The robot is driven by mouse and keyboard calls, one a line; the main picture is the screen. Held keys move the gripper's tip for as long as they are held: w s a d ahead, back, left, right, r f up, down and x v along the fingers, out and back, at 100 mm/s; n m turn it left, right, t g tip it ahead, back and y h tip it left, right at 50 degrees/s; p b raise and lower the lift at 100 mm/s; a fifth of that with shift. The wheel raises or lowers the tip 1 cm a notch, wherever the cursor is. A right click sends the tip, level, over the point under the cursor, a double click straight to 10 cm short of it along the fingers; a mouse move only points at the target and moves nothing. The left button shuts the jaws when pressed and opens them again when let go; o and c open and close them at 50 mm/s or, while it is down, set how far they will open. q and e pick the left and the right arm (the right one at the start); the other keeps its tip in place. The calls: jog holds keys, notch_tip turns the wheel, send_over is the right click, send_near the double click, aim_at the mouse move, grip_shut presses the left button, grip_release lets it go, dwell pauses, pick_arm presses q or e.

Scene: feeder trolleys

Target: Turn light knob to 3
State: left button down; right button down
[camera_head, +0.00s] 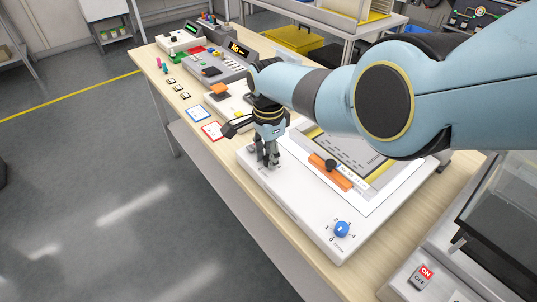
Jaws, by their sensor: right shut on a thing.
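A white flat device (300,217) lies on the wooden table. Near its front right corner is a round blue knob (341,229) with numbers printed around it; its exact setting is too small to read. My right gripper (268,161) points down at the device's left end, well apart from the blue knob. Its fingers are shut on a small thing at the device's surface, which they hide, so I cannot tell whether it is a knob. My left gripper is out of view.
An orange bar with a black knob (331,166) crosses the device beside a grey-yellow framed panel (352,152). My right arm covers part of the table's back. An ON/OFF switch (422,277) sits on a machine at lower right. Cards (212,131) lie left of the device.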

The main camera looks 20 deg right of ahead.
jog(key=shift+m, duration=0.5)
jog(key=c, duration=1.1)
grip_release()
jog(key=shift+o, duration=0.2)
jog(key=shift+r, duration=0.1)
jog(key=shift+w+r, duration=0.1)
jog(key=shift+r, duration=0.5)
notch_tip(320, 180, up, 10)
jog(key=shift+r, duration=0.25)
